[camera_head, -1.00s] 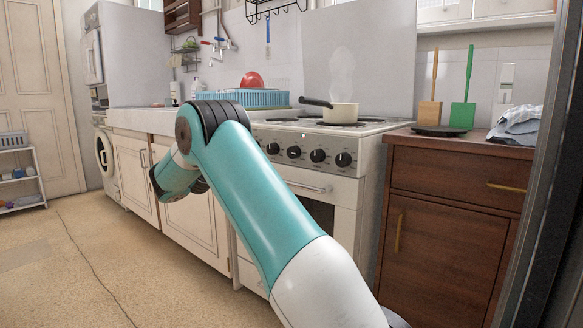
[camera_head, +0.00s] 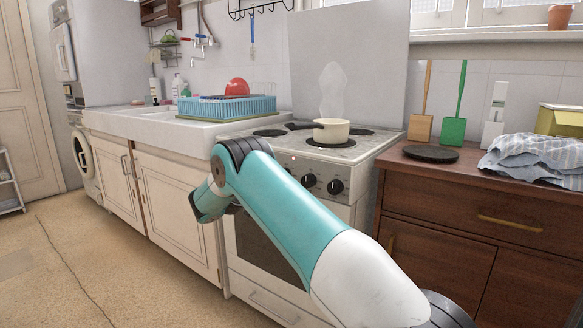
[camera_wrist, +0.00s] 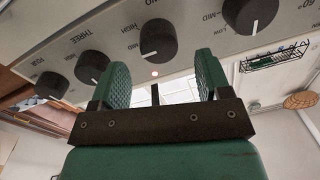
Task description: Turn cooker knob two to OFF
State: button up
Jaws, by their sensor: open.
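The cooker (camera_head: 362,158) stands in the middle of the head view. Two black knobs (camera_head: 335,186) show on its front panel; my arm hides the rest. In the wrist view the panel crosses the top, with several knobs. The knob under the word THREE is on the left (camera_wrist: 91,66). The head view hides my gripper.
A cream pan (camera_head: 331,130) steams on the hob. A blue dish rack (camera_head: 227,107) stands by the sink at left. A wooden cabinet (camera_head: 430,215) with a cloth (camera_head: 535,158) and dark plate (camera_head: 431,153) is at right.

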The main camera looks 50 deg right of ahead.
jog(key=shift+w+d, duration=0.15)
jog(key=shift+d, duration=1.7)
jog(key=c, duration=0.9)
jog(key=shift+c, duration=0.2)
jog(key=shift+p, duration=0.35)
jog(key=shift+w+n+g+y+p, duration=0.15)
jog(key=shift+n+p, duration=1.2)
jog(key=shift+n, duration=3)
jog(key=shift+w+n+g+y+p, duration=0.15)
jog(key=shift+n+p, duration=1.15)
jog(key=shift+n, duration=3.05)
